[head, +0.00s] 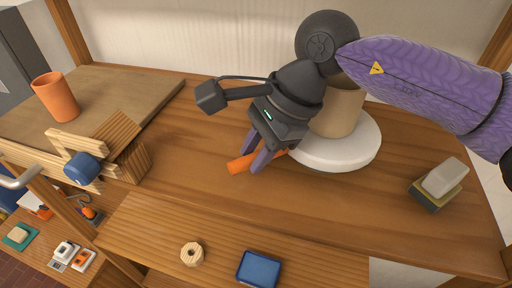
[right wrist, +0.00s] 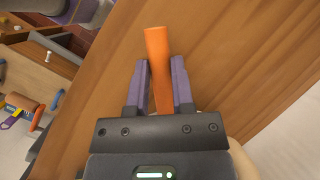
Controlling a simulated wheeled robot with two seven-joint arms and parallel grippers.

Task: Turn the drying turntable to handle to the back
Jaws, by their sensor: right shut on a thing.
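The drying turntable (head: 350,155) is a round white disc on the wooden shelf, right of centre in the head view. A tan pot or cylinder (head: 338,112) stands on it, partly hidden by my right arm. An orange handle (head: 240,164) sticks out from the turntable toward the front left. My right gripper (head: 255,158) is shut on the handle, its purple fingers on either side. In the right wrist view the orange handle (right wrist: 157,55) runs between the two fingers and its end extends past the fingertips. My left gripper is not in view.
A terracotta cup (head: 57,97) stands on a board at the left. A wooden clamp-like block with a blue knob (head: 82,168) is at the shelf's left. A grey and yellow block (head: 440,182) lies at the right. A lower front shelf holds a wooden ring (head: 192,254) and a blue tray (head: 259,269).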

